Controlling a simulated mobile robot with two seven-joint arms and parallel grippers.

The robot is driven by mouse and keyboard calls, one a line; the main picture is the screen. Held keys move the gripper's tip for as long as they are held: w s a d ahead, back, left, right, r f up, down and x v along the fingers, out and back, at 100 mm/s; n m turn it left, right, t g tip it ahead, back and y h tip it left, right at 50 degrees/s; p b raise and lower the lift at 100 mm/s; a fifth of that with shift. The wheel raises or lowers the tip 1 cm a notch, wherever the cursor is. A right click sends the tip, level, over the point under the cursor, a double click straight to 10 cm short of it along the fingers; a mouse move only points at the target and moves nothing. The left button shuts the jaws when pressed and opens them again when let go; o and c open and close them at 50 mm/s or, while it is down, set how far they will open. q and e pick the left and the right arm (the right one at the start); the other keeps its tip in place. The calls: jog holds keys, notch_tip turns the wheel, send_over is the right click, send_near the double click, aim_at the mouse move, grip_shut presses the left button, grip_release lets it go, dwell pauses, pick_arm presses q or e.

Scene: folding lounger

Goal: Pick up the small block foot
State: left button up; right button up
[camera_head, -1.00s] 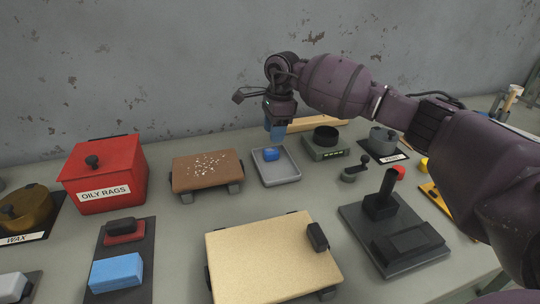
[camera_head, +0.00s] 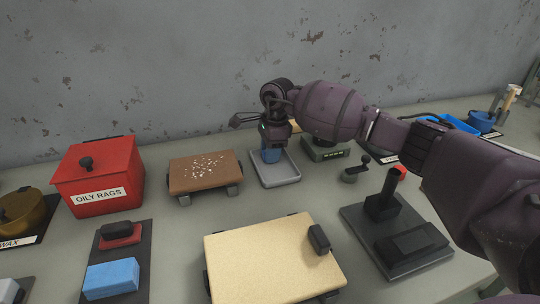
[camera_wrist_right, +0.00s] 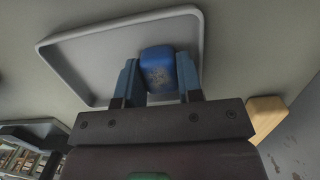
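The small block foot is a blue block with rounded edges, seen in the right wrist view (camera_wrist_right: 158,70). It sits within a shallow grey tray (camera_head: 282,181), which also shows in the wrist view (camera_wrist_right: 70,52). My right gripper (camera_head: 271,157) is lowered at the tray in the head view and hides most of the block. In the wrist view, the two blue fingers of my right gripper (camera_wrist_right: 158,78) are on either side of the block, very close to it. I cannot tell whether they press on it. My left gripper is not in view.
A brown board (camera_head: 203,175) stands left of the tray, and a dark box (camera_head: 325,148) is close on its right. A red rag bin (camera_head: 97,175) stands farther left. A large tan board (camera_head: 270,262) lies in front. The wall is close behind.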

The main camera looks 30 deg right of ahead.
jog(key=c, duration=0.3)
